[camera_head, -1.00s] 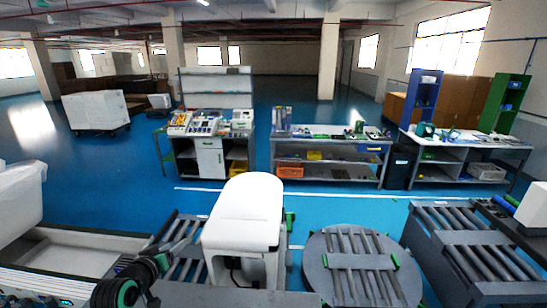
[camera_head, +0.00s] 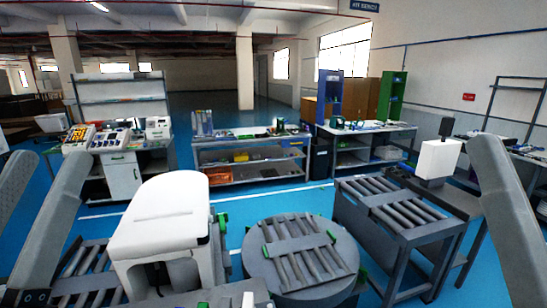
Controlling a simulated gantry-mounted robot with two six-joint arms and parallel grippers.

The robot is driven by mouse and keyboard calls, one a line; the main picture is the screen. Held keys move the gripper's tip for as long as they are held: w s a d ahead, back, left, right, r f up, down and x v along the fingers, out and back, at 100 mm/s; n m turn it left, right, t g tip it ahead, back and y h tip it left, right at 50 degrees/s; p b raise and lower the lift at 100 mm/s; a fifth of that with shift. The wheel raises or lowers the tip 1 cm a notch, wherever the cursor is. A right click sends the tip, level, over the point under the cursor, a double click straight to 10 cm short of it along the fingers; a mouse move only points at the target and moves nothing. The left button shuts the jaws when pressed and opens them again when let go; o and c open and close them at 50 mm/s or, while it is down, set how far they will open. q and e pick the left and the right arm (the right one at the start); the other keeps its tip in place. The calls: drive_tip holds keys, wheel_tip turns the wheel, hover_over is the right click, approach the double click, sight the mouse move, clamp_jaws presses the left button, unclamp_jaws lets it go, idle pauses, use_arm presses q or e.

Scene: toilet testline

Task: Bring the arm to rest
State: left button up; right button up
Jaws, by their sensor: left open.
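Grey links of my left arm stand at the left edge of the head view. Only a small dark part of my left gripper (camera_head: 18,297) shows low at the left edge; it is open, and I see nothing held in it. A grey link of my right arm rises at the right edge; the right gripper itself is out of view. The white toilet (camera_head: 165,220) sits upright at the lower left of the view, beside the roller conveyor (camera_head: 82,272). No gripper touches it.
A round roller turntable (camera_head: 300,262) stands right of the toilet, then another roller conveyor (camera_head: 395,205). A white box-shaped device (camera_head: 438,160) is mounted near it. Workbenches (camera_head: 250,160) line the back, with blue floor between.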

use_arm(q)
wheel_tip(320, 180, down, 12)
drive_tip(key=s+t+h+b, duration=0.1)
drive_tip(key=s+b, duration=0.2)
drive_tip(key=b, duration=0.8)
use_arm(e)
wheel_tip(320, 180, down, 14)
use_arm(q)
wheel_tip(320, 180, up, 39)
drive_tip(key=p, duration=3.9)
drive_tip(key=shift+d+r, duration=0.2)
drive_tip(key=shift+d, duration=0.15)
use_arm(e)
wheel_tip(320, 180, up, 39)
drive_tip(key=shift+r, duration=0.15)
